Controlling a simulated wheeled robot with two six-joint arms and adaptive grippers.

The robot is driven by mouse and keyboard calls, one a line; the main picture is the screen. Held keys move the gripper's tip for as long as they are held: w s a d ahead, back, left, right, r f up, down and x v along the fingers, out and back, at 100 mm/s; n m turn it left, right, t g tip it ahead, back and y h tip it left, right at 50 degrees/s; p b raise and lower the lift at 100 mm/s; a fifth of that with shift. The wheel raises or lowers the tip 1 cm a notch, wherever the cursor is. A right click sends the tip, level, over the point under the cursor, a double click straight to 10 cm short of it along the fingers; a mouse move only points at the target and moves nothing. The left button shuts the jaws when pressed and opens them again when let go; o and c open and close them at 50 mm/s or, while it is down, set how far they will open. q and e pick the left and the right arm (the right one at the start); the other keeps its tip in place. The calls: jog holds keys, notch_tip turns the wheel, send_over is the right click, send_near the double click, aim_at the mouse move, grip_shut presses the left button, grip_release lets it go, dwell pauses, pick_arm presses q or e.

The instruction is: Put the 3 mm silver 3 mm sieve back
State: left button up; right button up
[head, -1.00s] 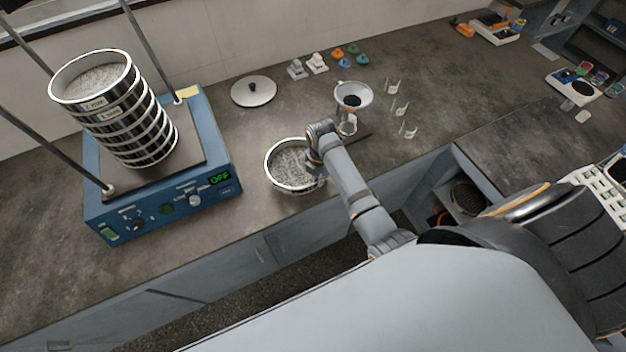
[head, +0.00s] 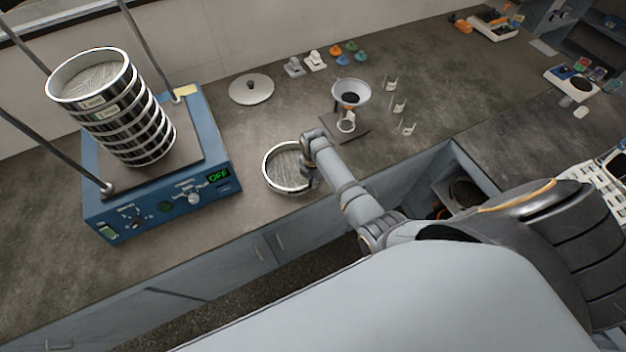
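A round silver sieve (head: 284,169) lies flat on the bench, to the right of the blue shaker (head: 160,205). Its mesh faces up and its label cannot be read. My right gripper (head: 309,177) is at the sieve's right rim; the fingers are small and partly hidden by the wrist, so I cannot tell whether they grip the rim. A tilted-looking stack of silver sieves (head: 125,118) stands on the shaker plate between the rods. Small white labels show on its upper rings. My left gripper is not in view.
The lid (head: 251,90) with a black knob lies behind the sieve. A funnel on a stand (head: 350,94) and several small clear holders (head: 397,104) are to the right. Shaker rods (head: 140,45) flank the stack. The shaker display reads OFF. Bench between shaker and sieve is clear.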

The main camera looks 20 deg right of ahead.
jog(key=o, duration=0.3)
jog(key=shift+o, duration=0.2)
notch_tip(320, 180, up, 12)
jog(key=shift+b, duration=0.4)
jog(key=shift+s+r, duration=0.1)
